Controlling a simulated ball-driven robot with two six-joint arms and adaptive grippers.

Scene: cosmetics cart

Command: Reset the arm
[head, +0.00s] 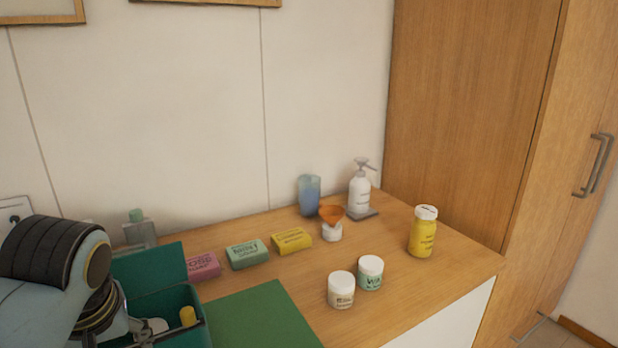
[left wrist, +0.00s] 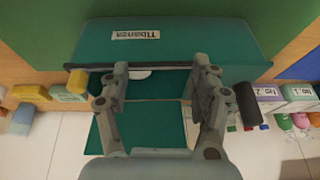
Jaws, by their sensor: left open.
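My left arm comes in at the lower left of the head view, over a teal box (head: 180,302) with a raised panel. My left gripper (left wrist: 159,68) is open in the left wrist view, its two fingers spread above the box (left wrist: 205,38). The box carries a label reading "Tibanza" (left wrist: 135,35). Nothing shows held between the fingers. A white item (left wrist: 140,74) shows partly between them, at the box. Most of the gripper is hidden by the arm in the head view. My right gripper is not in view.
A green mat (head: 255,318) lies beside the box. Pink (head: 203,266), green (head: 247,254) and yellow (head: 292,241) soap packs line the back. Two white-lidded jars (head: 342,290) (head: 370,273), a yellow bottle (head: 423,235), an orange-topped item (head: 332,218) and a pump bottle (head: 359,192) stand right.

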